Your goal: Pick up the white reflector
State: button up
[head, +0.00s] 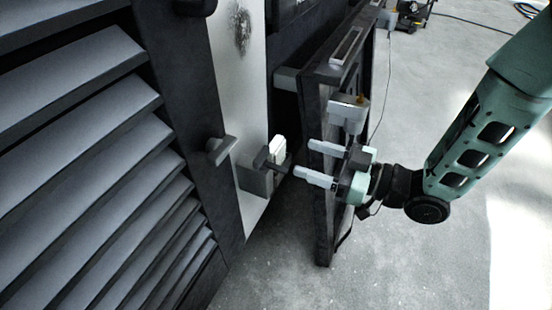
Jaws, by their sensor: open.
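The white reflector appears to be the small upright white block (279,148) at a dark bracket on the coach's side. Its lower part is hidden by the dark piece in front of it. My gripper (305,158) is just right of it in the picture, with its two pale fingers apart and pointing left toward it. Nothing shows between the fingers. A gap shows between the fingertips and the white block.
A dark open door or panel (322,220) stands close beside my gripper, with a grey latch block (347,113) above it. Grey louvres (95,170) fill the left. A grey handle (222,148) sticks out nearby. The pale floor (430,260) at right is clear.

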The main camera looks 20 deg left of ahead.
aim_at(281, 150)
jog(key=a, duration=0.1)
jog(key=a+b, duration=0.1)
jog(key=a, duration=0.2)
jog(key=shift+w+a+f, duration=0.3)
jog(key=shift+a, duration=0.55)
jog(key=shift+r, duration=0.1)
jog(key=c, duration=0.8)
